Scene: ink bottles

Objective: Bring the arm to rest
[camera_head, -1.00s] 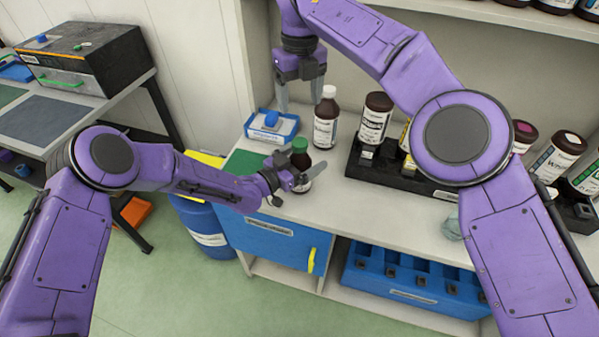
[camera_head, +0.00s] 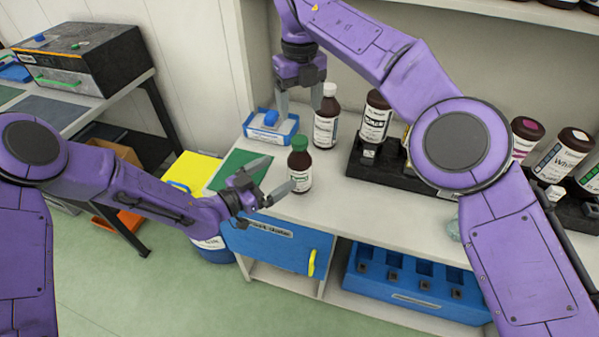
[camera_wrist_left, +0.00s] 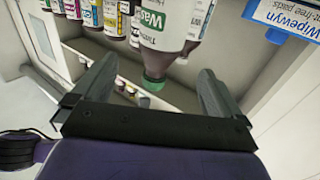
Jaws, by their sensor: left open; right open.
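My left gripper (camera_head: 268,179) is open and empty at the counter's front left edge. A brown bottle with a green cap and white label (camera_head: 299,168) stands upright just beyond its fingertips, apart from them. In the left wrist view the same bottle (camera_wrist_left: 160,35) appears upside down between and beyond the open fingers (camera_wrist_left: 158,70), its label reading "Waste". My right gripper (camera_head: 299,98) is open, pointing down above the back of the counter, between the blue-and-white wipes box and a white-capped brown bottle (camera_head: 326,117).
The blue-and-white wipes box (camera_head: 271,128) sits at the back left, near a green mat (camera_head: 240,172). A black rack (camera_head: 362,168) with bottles stands to the right, partly behind my right arm. A blue barrel with a yellow top (camera_head: 192,170) stands left of the counter.

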